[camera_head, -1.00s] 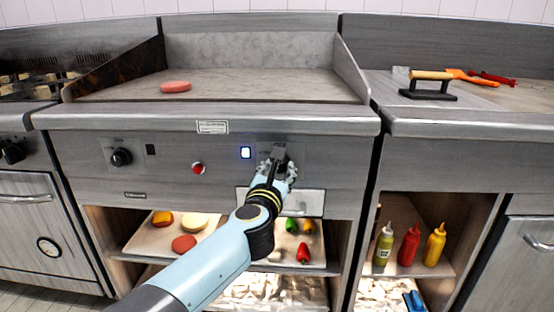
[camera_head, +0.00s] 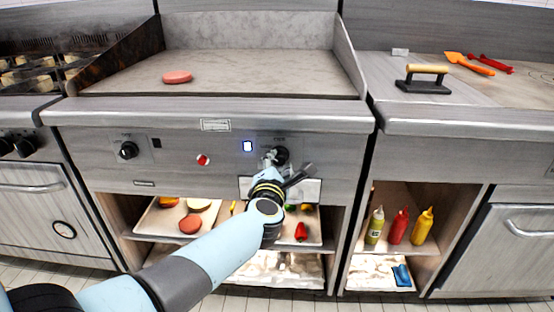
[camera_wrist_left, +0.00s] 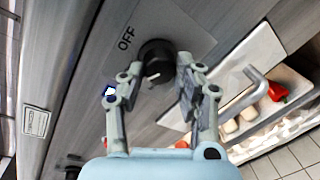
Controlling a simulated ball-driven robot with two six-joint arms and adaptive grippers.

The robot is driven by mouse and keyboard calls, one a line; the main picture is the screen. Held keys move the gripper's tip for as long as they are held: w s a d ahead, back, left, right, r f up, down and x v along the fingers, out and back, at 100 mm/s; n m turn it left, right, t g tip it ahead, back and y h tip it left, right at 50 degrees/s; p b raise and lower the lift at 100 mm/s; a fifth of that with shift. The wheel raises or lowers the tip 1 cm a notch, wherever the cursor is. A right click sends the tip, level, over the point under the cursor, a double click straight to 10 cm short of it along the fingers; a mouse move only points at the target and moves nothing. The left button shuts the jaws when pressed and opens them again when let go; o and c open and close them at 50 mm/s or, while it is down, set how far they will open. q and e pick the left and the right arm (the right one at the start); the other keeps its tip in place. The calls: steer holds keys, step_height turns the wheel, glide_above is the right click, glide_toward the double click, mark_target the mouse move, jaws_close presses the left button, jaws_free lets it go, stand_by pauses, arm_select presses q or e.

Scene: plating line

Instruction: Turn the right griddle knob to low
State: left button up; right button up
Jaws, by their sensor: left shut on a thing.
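The right griddle knob (camera_head: 281,155) is a round black knob on the steel front panel, right of the blue-lit switch. It also shows in the wrist view (camera_wrist_left: 156,60), with a pale pointer mark and the word OFF beside it. My left gripper (camera_head: 287,172) is at the knob, its fingers tilted to the right in the head view. In the wrist view its fingertips (camera_wrist_left: 160,74) are on either side of the knob, shut on it; the exact contact is hard to see. My right gripper is not in view.
The left griddle knob (camera_head: 128,150) and a red button (camera_head: 203,160) share the panel. A pink patty (camera_head: 177,77) lies on the griddle. Shelves below hold food trays, and sauce bottles (camera_head: 398,227) stand at the right. A press (camera_head: 424,86) sits on the right counter.

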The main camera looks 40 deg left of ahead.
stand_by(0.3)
arm_select(q)
steer(key=o, duration=1.1)
steer(key=shift+o, duration=0.2)
steer(key=v, duration=1.2)
